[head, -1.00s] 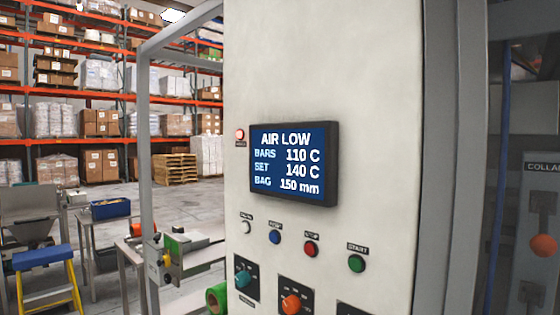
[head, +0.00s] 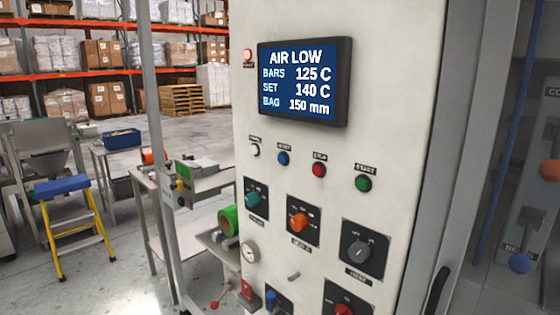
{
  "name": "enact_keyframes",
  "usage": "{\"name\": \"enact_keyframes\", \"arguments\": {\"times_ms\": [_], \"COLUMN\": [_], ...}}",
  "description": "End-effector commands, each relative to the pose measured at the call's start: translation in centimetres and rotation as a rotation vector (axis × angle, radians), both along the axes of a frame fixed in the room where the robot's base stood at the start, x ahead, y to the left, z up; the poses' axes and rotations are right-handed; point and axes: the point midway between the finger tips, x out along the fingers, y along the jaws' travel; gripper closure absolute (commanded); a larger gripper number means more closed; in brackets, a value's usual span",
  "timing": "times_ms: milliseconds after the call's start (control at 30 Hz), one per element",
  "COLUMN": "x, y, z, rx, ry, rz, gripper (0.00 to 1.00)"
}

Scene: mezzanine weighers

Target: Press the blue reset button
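The blue button (head: 283,158) sits on the pale control panel (head: 400,80), in a row below the display. A white button (head: 255,150) is to its left, and a red button (head: 319,170) and a green START button (head: 363,183) are to its right. The label above the blue button is too small to read surely. The display (head: 305,80) reads AIR LOW, BARS 125 C, SET 140 C, BAG 150 mm. A small red lamp (head: 248,54) is lit at its upper left. My gripper is not in view.
A grey post (head: 155,130) and a bench stand left of the panel. A blue-topped yellow step stool (head: 68,205) stands on open floor farther left.

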Motion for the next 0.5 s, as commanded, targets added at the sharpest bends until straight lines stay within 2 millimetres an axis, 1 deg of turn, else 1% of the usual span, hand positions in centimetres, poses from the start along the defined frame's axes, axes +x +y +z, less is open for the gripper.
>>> {"name": "enact_keyframes", "arguments": {"times_ms": [33,67,100,133,167,500], "x": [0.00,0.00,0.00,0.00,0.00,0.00], "y": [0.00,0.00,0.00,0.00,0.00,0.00], "z": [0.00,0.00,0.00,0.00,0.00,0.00], "rx": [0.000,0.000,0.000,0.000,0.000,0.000], "ry": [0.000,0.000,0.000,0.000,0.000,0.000], "rz": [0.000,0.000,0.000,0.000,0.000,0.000], "gripper": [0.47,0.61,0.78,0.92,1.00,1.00]}}
